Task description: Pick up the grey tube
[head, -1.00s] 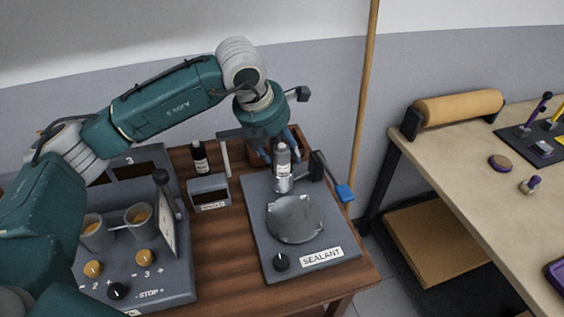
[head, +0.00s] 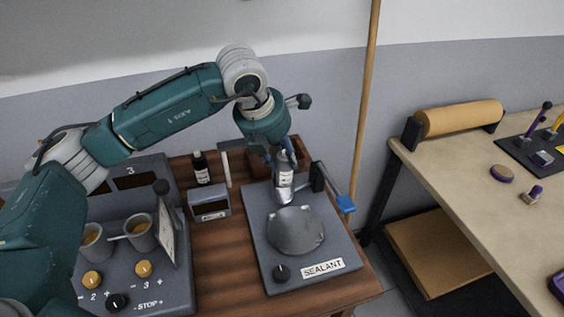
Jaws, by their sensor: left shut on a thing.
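The grey tube (head: 285,180) has a pale label and stands about upright over the back of the sealant station (head: 257,240). My left gripper (head: 284,163) reaches down from above and is shut on the tube, with its fingers around the tube's upper part. The fingers hide the tube's top. I cannot tell whether its lower end touches the station. My right gripper is not in view.
A round metal plate (head: 295,231) lies on the station in front of the tube. A small post with a blue-tipped lever (head: 346,203) stands right of it. A dark bottle (head: 201,167) and small box (head: 209,200) stand left. A workbench (head: 450,172) is at right.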

